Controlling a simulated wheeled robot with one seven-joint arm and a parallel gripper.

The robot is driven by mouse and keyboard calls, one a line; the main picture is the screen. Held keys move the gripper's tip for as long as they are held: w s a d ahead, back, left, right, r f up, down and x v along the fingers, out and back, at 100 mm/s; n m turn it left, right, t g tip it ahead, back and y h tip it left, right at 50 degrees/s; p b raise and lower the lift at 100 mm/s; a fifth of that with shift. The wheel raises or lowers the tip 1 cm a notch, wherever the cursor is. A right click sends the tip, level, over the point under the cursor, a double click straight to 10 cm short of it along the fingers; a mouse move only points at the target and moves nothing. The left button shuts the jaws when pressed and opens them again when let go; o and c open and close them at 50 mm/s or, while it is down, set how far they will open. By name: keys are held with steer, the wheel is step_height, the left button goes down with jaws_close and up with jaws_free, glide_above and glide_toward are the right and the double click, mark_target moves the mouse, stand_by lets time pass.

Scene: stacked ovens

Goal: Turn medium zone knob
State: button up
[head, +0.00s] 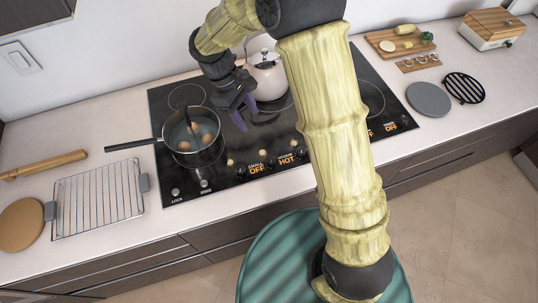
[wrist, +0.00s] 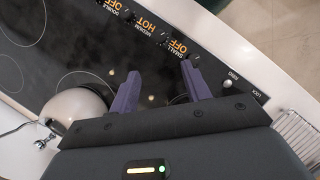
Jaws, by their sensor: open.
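The black cooktop (head: 225,185) has a row of knobs and orange displays along its front edge. The medium zone display (head: 287,158) reads HOT, and it also shows in the wrist view (wrist: 147,23). The small zone display (head: 257,169) beside it reads OFF. The dark medium knob is small and hard to make out against the glass. My gripper (head: 243,117) has purple fingers and is over the cooktop behind the knob row. In the wrist view my gripper (wrist: 162,71) is open, with nothing between its fingers, which point toward the displays.
A pot (head: 193,150) with eggs stands left of my gripper, its handle pointing left. A white kettle (head: 266,76) stands behind. My arm hides the cooktop's right-centre. A wire rack (head: 98,203) lies on the left counter; a cutting board (head: 400,42) lies at the back right.

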mark_target(271, 158)
stand_by(0.3)
steer(key=p+x, duration=0.3)
steer(key=x, duration=1.4)
steer(key=shift+s+d+f, duration=0.1)
steer(key=shift+d, duration=0.1)
steer(key=c, duration=1)
